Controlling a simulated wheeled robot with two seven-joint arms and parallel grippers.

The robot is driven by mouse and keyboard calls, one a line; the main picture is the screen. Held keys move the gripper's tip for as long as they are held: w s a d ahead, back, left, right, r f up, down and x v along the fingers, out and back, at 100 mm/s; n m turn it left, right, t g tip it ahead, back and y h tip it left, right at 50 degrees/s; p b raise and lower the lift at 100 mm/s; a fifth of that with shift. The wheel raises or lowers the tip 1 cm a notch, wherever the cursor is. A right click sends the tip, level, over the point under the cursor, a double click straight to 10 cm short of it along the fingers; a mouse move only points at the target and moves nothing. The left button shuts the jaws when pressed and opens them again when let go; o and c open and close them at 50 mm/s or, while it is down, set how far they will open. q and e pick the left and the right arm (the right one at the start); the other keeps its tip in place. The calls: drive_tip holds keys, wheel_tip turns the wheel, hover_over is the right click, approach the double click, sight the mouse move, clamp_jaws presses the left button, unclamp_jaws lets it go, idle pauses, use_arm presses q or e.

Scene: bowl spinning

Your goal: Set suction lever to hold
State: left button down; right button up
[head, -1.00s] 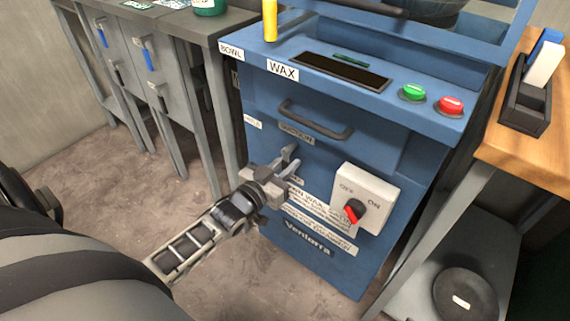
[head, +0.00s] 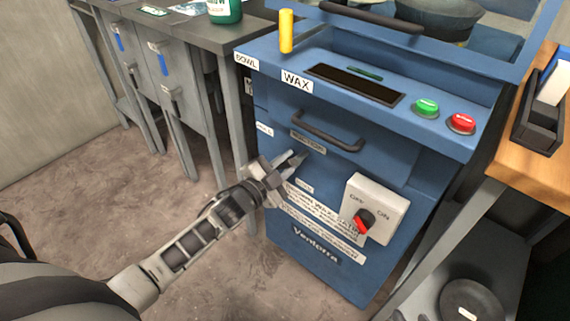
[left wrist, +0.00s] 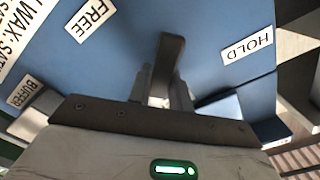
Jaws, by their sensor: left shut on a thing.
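The dark suction lever (left wrist: 170,55) is on the blue machine's front panel, between the HOLD label (left wrist: 246,45) and the FREE label (left wrist: 90,18) in the left wrist view. My left gripper (left wrist: 163,88) is shut on the lever, with a finger on each side of it. In the head view, my left gripper (head: 292,163) is at the panel, just below the SUCTION label (head: 308,142). There its fingers hide most of the lever. The HOLD label (head: 265,129) is up and left of the gripper. My right gripper is out of view.
A dark handle (head: 328,131) juts out above the gripper. A white OFF/ON box (head: 388,207) with a red knob (head: 363,222) sits to its right. Green (head: 426,107) and red (head: 461,123) buttons are on the top ledge. A wooden bench (head: 512,168) stands right.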

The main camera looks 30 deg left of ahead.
sight(293, 144)
use_arm(q)
drive_tip(key=m, duration=0.1)
drive_tip(key=r+m, duration=0.1)
drive_tip(key=m, duration=0.1)
drive_tip(key=shift+a, duration=0.3)
drive_tip(key=m, duration=0.2)
drive_tip(key=r+m+p, duration=0.1)
drive_tip(key=shift+w+a, duration=0.1)
drive_tip(key=shift+a, duration=0.15)
drive_tip(key=shift+r+m, duration=0.25)
drive_tip(key=shift+m, duration=0.5)
drive_tip(key=shift+r+m, duration=0.2)
drive_tip(key=shift+m, duration=0.55)
use_arm(e)
drive_tip(key=shift+s+d+r+t, duration=0.1)
drive_tip(key=shift+d+r+t, duration=0.1)
drive_tip(key=shift+r, duration=0.45)
drive_tip(key=shift+d+r+t, duration=0.1)
drive_tip(key=shift+r+t, duration=0.1)
drive_tip(key=shift+r, duration=0.45)
use_arm(q)
drive_tip(key=c, duration=1.3)
unclamp_jaws()
use_arm(e)
drive_tip(key=shift+f, duration=0.2)
